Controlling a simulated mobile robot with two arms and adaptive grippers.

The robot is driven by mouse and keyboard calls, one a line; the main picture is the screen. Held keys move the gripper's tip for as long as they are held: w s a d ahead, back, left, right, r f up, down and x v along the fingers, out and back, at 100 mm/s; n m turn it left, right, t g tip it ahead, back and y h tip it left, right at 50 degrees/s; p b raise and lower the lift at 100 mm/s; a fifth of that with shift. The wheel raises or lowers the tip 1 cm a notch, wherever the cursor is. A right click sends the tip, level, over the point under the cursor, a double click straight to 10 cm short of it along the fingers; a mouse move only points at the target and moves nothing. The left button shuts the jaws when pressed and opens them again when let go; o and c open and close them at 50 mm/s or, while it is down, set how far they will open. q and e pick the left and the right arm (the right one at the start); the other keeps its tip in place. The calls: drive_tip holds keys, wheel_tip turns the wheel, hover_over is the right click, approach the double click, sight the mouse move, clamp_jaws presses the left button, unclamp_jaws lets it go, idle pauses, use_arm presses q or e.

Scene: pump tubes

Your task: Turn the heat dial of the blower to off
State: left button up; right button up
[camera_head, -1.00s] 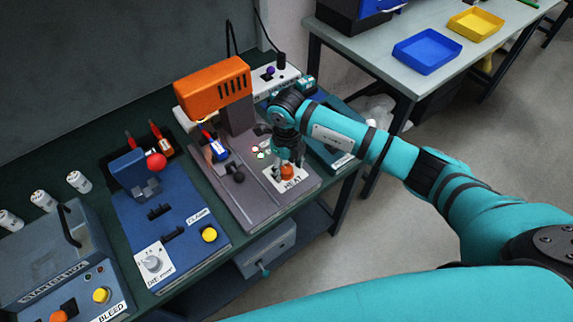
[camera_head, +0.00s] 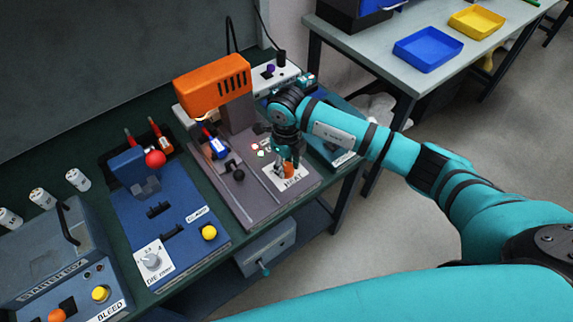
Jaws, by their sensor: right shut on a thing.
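The blower (camera_head: 212,85) has an orange head on a grey post over a grey-brown base plate. Its orange heat dial (camera_head: 289,170) sits on a white plate marked HEAT (camera_head: 290,180) at the front right of that base. My right gripper (camera_head: 285,166) points down at the dial and is shut on it. The fingers cover part of the dial, and its pointer setting cannot be read. My left gripper is not in view.
A grey box (camera_head: 62,250) stands at the far left. A table with blue (camera_head: 428,49) and yellow trays (camera_head: 476,22) is at the back right.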

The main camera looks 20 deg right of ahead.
sight(287, 166)
drive_tip(key=n+b, duration=0.1)
drive_tip(key=b, duration=0.1)
drive_tip(key=n+b, duration=0.4)
drive_tip(key=shift+f, duration=0.25)
drive_tip(key=shift+r+n+b, duration=0.1)
drive_tip(key=shift+n+b, duration=0.9)
drive_tip(key=shift+n, duration=0.1)
drive_tip(key=shift+r+n+b, duration=0.15)
drive_tip(key=shift+n+b, duration=0.45)
drive_tip(key=o, duration=1.1)
drive_tip(key=shift+o, duration=0.2)
wheel_tip(287, 166, up, 12)
